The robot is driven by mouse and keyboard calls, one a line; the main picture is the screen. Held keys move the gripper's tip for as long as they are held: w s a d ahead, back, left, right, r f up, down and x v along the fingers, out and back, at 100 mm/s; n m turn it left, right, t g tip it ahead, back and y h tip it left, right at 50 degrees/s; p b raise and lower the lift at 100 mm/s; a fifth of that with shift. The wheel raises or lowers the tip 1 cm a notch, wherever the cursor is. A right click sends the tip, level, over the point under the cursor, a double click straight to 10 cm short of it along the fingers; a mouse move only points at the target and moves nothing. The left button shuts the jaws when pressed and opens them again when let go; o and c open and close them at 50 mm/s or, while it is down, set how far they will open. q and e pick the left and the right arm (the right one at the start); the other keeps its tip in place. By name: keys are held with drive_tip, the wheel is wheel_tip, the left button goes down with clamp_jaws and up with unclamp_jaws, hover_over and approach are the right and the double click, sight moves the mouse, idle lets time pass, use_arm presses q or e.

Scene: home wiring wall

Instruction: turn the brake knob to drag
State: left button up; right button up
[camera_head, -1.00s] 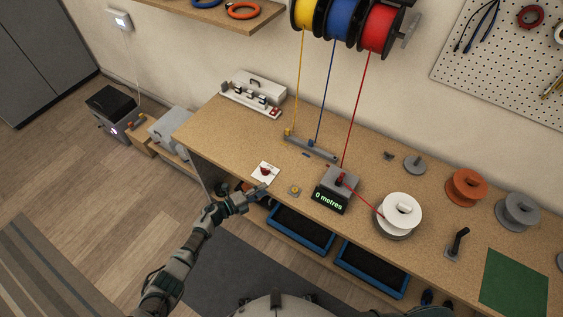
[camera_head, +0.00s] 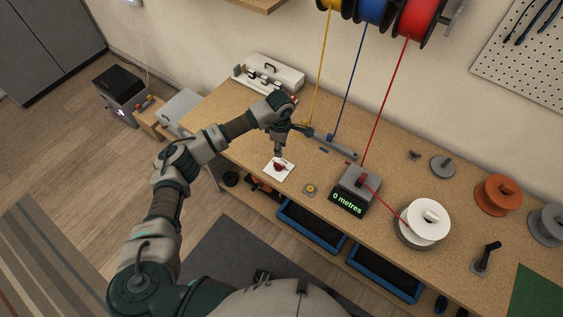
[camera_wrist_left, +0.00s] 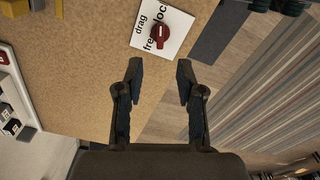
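The brake knob (camera_head: 280,167) is a small red knob on a white plate (camera_head: 289,173) lying near the bench's front edge. In the left wrist view the knob (camera_wrist_left: 160,36) sits on the plate (camera_wrist_left: 181,24), with the words drag, free and lock beside it. My left gripper (camera_head: 279,150) points down above the plate. In the left wrist view its two fingers (camera_wrist_left: 160,74) are apart and empty, with the knob ahead of their tips. My right gripper is not in view.
A grey meter (camera_head: 357,190) reading 0 metres stands right of the plate, with a small yellow button (camera_head: 310,189) between them. A cable guide bar (camera_head: 334,146) lies behind. A white spool (camera_head: 425,220) stands further right. Blue-rimmed trays (camera_head: 310,228) are below the bench edge.

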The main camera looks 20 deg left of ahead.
sight(278, 164)
use_arm(q)
drive_tip(key=f, duration=0.7)
drive_tip(key=a+f, duration=0.1)
drive_tip(key=f, duration=0.2)
drive_tip(key=shift+a+f, duration=0.1)
drive_tip(key=shift+f, duration=0.3)
drive_tip(key=shift+d, duration=0.4)
drive_tip(key=c, duration=0.5)
clamp_jaws()
drive_tip(key=shift+a, duration=0.2)
